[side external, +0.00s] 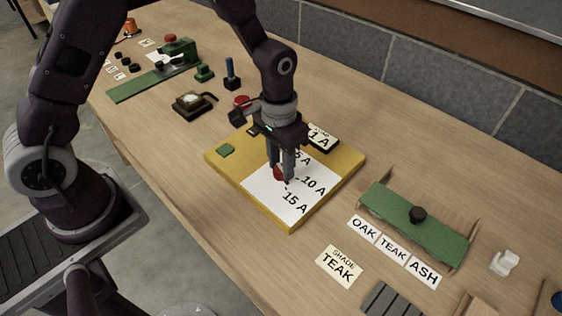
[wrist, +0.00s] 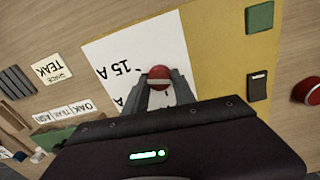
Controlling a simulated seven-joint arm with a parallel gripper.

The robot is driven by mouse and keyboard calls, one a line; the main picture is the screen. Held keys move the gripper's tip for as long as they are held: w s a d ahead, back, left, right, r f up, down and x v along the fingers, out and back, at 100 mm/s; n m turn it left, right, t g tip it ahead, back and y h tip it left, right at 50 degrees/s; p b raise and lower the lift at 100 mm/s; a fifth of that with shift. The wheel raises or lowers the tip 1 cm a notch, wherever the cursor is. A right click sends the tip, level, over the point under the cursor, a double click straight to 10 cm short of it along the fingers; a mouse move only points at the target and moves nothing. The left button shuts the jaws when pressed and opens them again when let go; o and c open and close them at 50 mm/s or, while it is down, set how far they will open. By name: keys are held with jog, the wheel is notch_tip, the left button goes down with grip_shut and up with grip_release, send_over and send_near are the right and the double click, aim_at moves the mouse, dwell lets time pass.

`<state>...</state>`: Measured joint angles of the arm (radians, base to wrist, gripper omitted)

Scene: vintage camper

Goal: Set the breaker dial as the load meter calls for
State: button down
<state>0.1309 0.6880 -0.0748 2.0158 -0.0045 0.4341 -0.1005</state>
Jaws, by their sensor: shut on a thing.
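The breaker dial's red knob (side external: 280,173) sits on a white scale card (side external: 270,198) on a yellow board (side external: 232,167). The card reads 10 A and 15 A, with a partly covered label ending in "5 A" behind my gripper. My gripper (side external: 282,168) points down and is shut on the red knob, which also shows between the fingertips in the wrist view (wrist: 159,77). The knob's pointer direction is hard to make out. A dark-framed display (side external: 322,138), likely the load meter, stands at the board's far corner; its reading ends in "1 A", the rest hidden by my gripper.
The board also carries a green square (side external: 225,150) and a black switch (wrist: 257,86). A red button (side external: 241,101) is behind it. A green panel with a black knob (side external: 417,214) and OAK, TEAK and ASH cards are at right. Bare wood lies in front of the board.

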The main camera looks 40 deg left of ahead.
aim_at(281, 167)
jog(key=shift+w+m, duration=0.1)
jog(key=shift+m, duration=1.4)
jog(key=c, duration=1)
grip_release()
jog(key=shift+c, duration=0.2)
notch_tip(281, 167, up, 7)
jog(key=shift+a+r, duration=0.1)
jog(key=shift+a, duration=0.05)
